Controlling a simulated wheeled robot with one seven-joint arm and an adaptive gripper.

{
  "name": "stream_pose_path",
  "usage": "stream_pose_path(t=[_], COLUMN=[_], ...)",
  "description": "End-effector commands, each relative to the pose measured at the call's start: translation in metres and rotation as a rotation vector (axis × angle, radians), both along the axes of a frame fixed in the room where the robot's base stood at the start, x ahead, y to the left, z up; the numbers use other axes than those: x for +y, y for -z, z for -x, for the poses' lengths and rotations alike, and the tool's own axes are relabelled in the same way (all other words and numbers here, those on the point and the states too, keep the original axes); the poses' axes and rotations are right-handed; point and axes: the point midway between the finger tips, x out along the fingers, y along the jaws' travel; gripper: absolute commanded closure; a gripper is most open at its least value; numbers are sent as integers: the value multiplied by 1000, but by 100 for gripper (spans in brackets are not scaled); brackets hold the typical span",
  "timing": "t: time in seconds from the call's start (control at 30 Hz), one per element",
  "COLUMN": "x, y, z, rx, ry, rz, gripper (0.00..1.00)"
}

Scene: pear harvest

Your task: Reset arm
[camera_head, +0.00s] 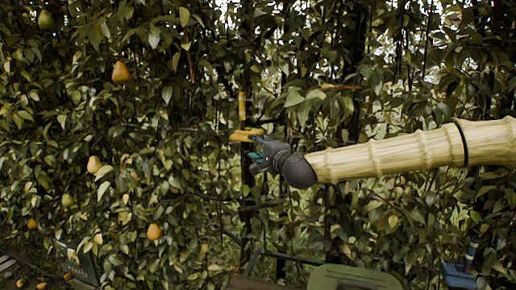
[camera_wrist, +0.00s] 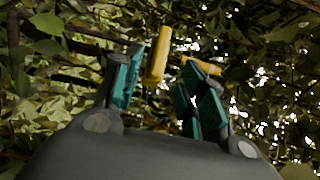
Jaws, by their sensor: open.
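My gripper (camera_head: 257,160) is at the end of my pale, ringed arm, which reaches in from the right in the head view. It is held level in front of the leafy hedge, pointing left. In the wrist view the gripper (camera_wrist: 158,88) is open, with teal pads on both fingers and a gap between them. No pear is between the fingers. A yellow bar (camera_wrist: 158,54) shows past the gap, with a second yellow piece to its right. The head view shows a yellow piece (camera_head: 241,135) just above and left of the fingertips; I cannot tell if it touches them.
Pears hang on the left, including an orange one (camera_head: 121,73), a pale one (camera_head: 94,164) and a lower one (camera_head: 153,232). A dark crate (camera_head: 80,262) is at the lower left. A green object (camera_head: 352,278) and a blue one (camera_head: 459,274) show at the bottom. Foliage surrounds the gripper.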

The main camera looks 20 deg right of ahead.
Motion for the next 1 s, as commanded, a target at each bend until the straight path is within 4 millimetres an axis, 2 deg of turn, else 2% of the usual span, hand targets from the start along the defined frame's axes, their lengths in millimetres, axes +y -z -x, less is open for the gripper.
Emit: stream_pose_path(t=[0.23, 0.37, 0.47, 0.67, 0.7, 0.87, 1.0], x=[1, 10, 27, 66, 73, 99, 118], y=[2, 23, 64, 171, 193, 279, 353], z=[0, -2, -2, 9, 13, 38, 68], rx=[2, 33, 90, 241, 272, 393, 499], ry=[-1, -13, -36, -110, -127, -200, -273], rz=[2, 34, 91, 245, 275, 395, 497], gripper=[59, 59, 59, 59, 59, 59, 59])
